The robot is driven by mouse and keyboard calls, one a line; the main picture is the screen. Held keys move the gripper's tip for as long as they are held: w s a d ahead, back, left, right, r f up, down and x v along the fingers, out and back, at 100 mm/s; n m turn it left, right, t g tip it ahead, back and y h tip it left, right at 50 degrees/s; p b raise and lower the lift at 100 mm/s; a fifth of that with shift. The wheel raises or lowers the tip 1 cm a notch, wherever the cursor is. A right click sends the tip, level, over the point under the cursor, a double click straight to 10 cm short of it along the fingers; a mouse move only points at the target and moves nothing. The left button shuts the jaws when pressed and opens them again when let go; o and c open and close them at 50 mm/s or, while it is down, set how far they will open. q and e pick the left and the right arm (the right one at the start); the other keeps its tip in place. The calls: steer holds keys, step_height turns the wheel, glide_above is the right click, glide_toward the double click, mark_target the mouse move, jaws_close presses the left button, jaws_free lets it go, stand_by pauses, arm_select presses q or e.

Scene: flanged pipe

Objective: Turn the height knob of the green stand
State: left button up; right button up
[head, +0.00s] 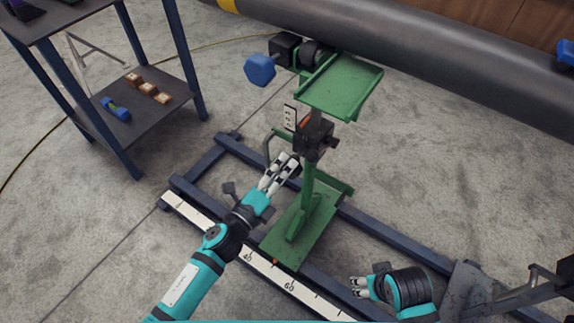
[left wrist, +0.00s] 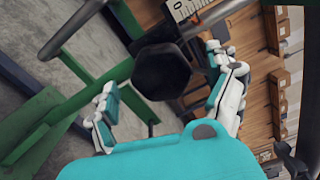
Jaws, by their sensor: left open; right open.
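The green stand (head: 307,190) rises from a rail frame on the floor, with a green tray-like top (head: 342,86). A dark block (head: 315,138) sits partway up its post. My left gripper (head: 286,165) is beside the post, just below and left of that block. In the left wrist view a black, faceted knob (left wrist: 163,72) lies between my open, spread fingers, with no clear grip on it. In the head view I cannot make this knob out clearly near the fingers. My right gripper (head: 359,287) is open and empty, low over the frame at the right.
A large grey pipe (head: 430,50) runs across the back, above the stand. A blue hexagonal knob (head: 260,69) sticks out near the stand's top. A dark shelf cart (head: 135,85) stands at the left. A rail with a white scale (head: 262,265) crosses in front.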

arm_select(q)
steer(key=v, duration=0.9)
arm_select(e)
steer(key=shift+r, duration=0.1)
arm_select(q)
steer(key=shift+s+a, duration=0.1)
steer(key=shift+s, duration=0.05)
